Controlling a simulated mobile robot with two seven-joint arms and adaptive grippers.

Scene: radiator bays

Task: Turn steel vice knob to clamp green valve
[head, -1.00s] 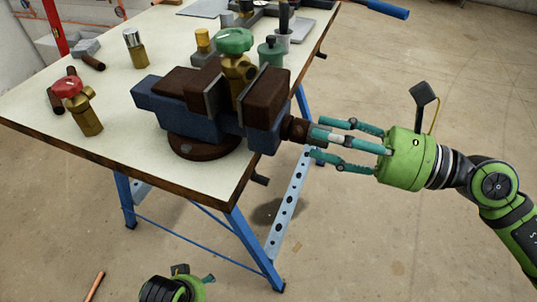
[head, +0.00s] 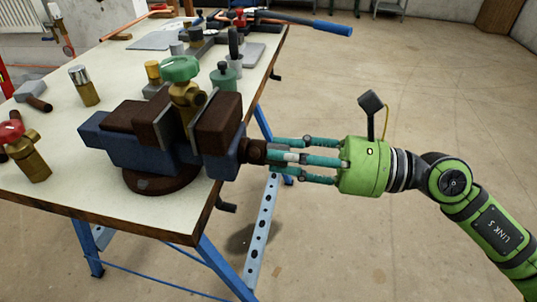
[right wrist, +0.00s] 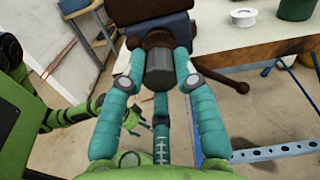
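The blue vice (head: 130,148) with brown jaws is at the table's front right corner. The green-capped brass valve (head: 181,70) stands upright between its jaws; I cannot tell whether both jaws touch it. My right gripper (head: 268,155) comes in from the right, its teal fingers closed around the steel vice knob. In the right wrist view, the fingers surround the grey end of the knob (right wrist: 159,72), apparently touching its sides. My left gripper (right wrist: 134,118) seems to show small and low in that view, its fingers unclear; it is outside the head view.
A red-capped brass valve (head: 27,158) stands at left on the pale table (head: 75,200). A chrome-topped fitting (head: 84,86), a green-grey bottle (head: 223,77) and a blue-handled tool (head: 330,29) are farther back. The floor at right is clear.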

